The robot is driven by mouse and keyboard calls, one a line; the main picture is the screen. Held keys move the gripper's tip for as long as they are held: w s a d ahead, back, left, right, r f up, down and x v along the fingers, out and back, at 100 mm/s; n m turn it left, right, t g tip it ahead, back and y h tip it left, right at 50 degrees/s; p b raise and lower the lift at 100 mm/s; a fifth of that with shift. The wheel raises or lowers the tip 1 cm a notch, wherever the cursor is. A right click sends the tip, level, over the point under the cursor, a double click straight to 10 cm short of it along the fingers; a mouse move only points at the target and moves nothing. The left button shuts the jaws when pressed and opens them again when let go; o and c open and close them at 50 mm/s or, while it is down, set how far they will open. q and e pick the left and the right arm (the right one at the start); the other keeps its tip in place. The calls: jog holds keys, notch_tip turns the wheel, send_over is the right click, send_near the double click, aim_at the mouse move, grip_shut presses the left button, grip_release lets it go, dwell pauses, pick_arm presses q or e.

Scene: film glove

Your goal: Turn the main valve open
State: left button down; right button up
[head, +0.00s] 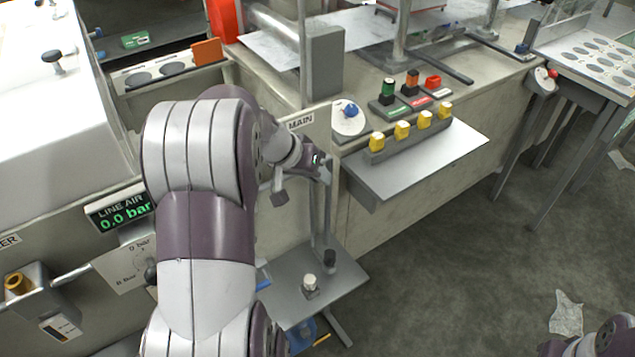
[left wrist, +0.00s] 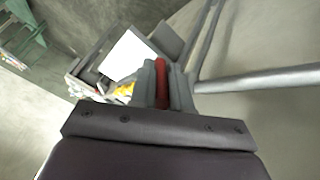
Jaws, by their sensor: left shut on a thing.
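The MAIN label (head: 300,122) is on the cabinet front, just above my left gripper (head: 322,167). In the left wrist view, my left gripper (left wrist: 163,82) is shut on a narrow red piece that looks like the main valve's handle (left wrist: 162,70). My arm and fingers hide most of the valve in the head view, so its angle cannot be told. The LINE AIR display (head: 121,210) reads 0,0 bar. My right gripper is out of view; only part of my right arm shows at the lower right.
A grey shelf (head: 420,165) juts out right of the gripper, below several yellow knobs (head: 402,130). Vertical pipes (head: 328,205) stand beside the gripper. A lower metal plate (head: 340,283) carries small fittings. The floor at the right is mostly open.

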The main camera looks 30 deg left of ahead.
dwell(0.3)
pick_arm(q)
jog(key=c, duration=1.1)
grip_release()
jog(key=p+v, duration=0.3)
jog(key=v, duration=0.9)
jog(key=shift+s+a+r+p, duration=0.15)
jog(key=shift+s+r+p, duration=0.1)
jog(key=shift+s+p, duration=0.1)
